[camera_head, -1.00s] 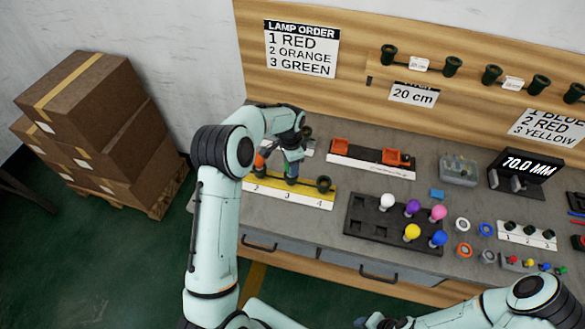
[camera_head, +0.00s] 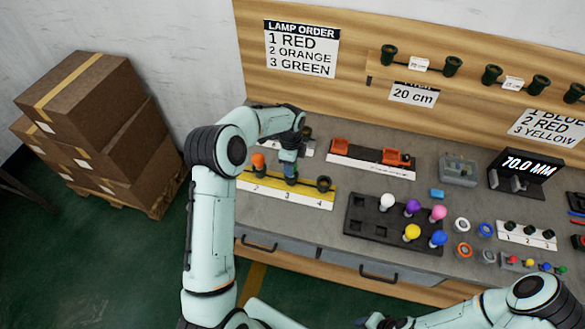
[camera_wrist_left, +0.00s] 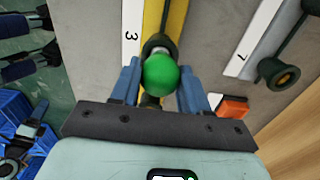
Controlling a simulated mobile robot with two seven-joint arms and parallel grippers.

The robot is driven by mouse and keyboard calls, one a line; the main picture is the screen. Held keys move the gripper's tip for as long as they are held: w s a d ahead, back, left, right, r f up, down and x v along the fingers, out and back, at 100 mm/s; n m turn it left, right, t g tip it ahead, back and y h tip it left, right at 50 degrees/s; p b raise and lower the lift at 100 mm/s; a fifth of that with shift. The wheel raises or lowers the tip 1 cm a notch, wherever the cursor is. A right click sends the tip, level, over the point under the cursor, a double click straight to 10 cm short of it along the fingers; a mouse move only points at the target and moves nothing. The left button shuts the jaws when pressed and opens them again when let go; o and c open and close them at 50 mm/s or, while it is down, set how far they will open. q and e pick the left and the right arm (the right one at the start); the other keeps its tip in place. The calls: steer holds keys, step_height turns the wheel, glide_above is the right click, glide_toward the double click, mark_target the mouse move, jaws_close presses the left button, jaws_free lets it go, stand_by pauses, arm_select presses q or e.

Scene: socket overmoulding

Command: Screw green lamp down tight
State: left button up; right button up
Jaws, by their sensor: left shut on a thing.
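The green lamp (camera_wrist_left: 161,73) shows in the left wrist view as a round green bulb over a socket on the yellow-and-white numbered strip (camera_wrist_left: 177,30), beside the number 3. My left gripper (camera_wrist_left: 159,88) is shut on the green lamp, a blue finger on each side. In the head view my left gripper (camera_head: 289,163) points down over the dark third socket (camera_head: 291,178) and hides most of the lamp. Whether the lamp is fully seated cannot be seen. My right arm (camera_head: 530,295) is at the lower right; its jaws are not clear.
An orange lamp (camera_head: 258,162) stands in the strip to the left of my gripper. The fourth socket (camera_head: 323,184) is empty, just right of it. A dark tray (camera_head: 365,230) with several coloured lamps is further right. The "LAMP ORDER" sign (camera_head: 301,48) lists green third.

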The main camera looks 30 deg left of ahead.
arm_select(q)
steer(key=shift+m, duration=0.8)
steer(key=m, duration=0.4)
steer(key=shift+f, duration=0.1)
steer(key=shift+m, duration=0.3)
steer(key=m, duration=0.4)
steer(key=shift+m, duration=0.3)
steer(key=o, duration=1)
